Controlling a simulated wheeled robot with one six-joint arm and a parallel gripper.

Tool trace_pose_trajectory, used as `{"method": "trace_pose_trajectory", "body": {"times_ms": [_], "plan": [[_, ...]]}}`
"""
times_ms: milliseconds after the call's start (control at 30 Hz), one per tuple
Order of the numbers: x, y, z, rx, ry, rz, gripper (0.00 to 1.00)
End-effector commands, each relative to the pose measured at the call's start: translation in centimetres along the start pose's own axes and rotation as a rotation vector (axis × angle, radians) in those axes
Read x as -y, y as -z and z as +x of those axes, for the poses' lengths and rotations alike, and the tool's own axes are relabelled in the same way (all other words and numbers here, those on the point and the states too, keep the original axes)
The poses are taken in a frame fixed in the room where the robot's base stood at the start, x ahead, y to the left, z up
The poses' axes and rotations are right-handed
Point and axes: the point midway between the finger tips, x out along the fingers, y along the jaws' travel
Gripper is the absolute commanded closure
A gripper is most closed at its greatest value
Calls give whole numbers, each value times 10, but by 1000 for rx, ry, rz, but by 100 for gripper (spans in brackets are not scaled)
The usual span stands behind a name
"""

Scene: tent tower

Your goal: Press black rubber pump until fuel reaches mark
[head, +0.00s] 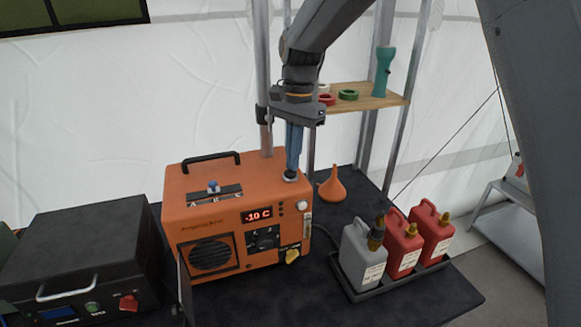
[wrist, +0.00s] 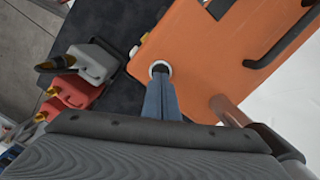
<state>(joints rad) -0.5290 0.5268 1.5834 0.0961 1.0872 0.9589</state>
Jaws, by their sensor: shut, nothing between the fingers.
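An orange heater unit (head: 215,240) stands on a dark table, its display reading -10 C. My gripper (head: 291,170) is shut and points straight down over the right part of the unit's top. Its fingertips are at a small round fitting with a white ring (head: 290,177), which also shows in the wrist view (wrist: 160,68). The black rubber pump is mostly hidden under the fingertips, and I cannot tell how far it is pressed. A narrow pale strip, perhaps the fuel gauge (head: 307,222), is on the front right edge. The fuel level is too small to read.
A grey can (head: 361,258) and two red cans (head: 403,245) stand in a tray to the right. A metal pipe (head: 266,138) rises close left of my gripper. A black box (head: 85,255) stands left.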

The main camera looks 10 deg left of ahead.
Motion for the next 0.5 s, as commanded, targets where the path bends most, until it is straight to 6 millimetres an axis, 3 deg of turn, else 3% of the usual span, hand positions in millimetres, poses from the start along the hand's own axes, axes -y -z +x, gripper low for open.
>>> {"method": "trace_pose_trajectory", "body": {"times_ms": [233,500], "plan": [[-1,26,-12,0,-2,3,100],[0,28,-12,0,-1,0,100]]}}
